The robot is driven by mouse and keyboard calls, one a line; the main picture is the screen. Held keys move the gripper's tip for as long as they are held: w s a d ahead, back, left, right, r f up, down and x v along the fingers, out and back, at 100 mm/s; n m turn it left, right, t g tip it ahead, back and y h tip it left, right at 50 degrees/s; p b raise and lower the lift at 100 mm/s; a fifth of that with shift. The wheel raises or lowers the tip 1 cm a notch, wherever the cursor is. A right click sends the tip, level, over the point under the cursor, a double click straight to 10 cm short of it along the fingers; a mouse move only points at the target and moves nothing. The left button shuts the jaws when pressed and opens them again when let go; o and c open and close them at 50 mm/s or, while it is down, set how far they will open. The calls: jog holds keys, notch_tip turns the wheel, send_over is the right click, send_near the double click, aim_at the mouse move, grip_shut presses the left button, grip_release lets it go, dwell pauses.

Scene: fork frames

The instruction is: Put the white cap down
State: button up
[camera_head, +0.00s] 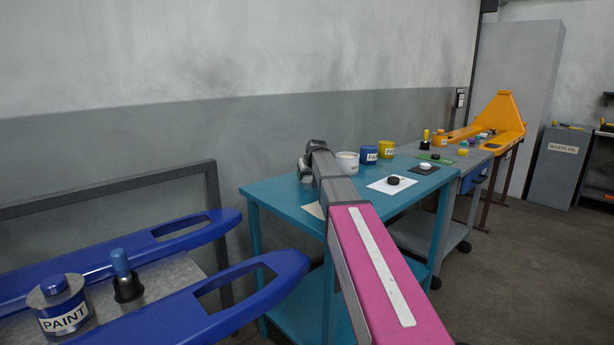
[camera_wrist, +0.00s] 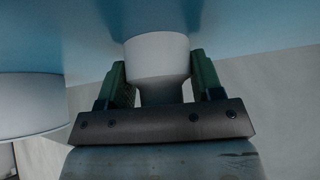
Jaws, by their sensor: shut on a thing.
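My gripper (camera_wrist: 160,82) has its two green fingers on either side of a white, round-topped piece, which I take to be the white cap (camera_wrist: 157,54). It is shut on the cap, with the blue table surface showing beyond. In the head view my gripper end (camera_head: 306,168) is at the far left part of the teal table (camera_head: 284,198), and my arm hides the held cap. Whether the cap touches the table cannot be told.
A white can (camera_head: 347,162) stands close right of my gripper; a blue can (camera_head: 369,155) and yellow can (camera_head: 386,149) follow. A black cap (camera_head: 393,180) lies on a white sheet (camera_head: 376,186). A small white piece (camera_head: 425,165) lies on a dark mat (camera_head: 433,171).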

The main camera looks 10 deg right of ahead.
jog(key=o, duration=1.3)
jog(key=v, duration=1.2)
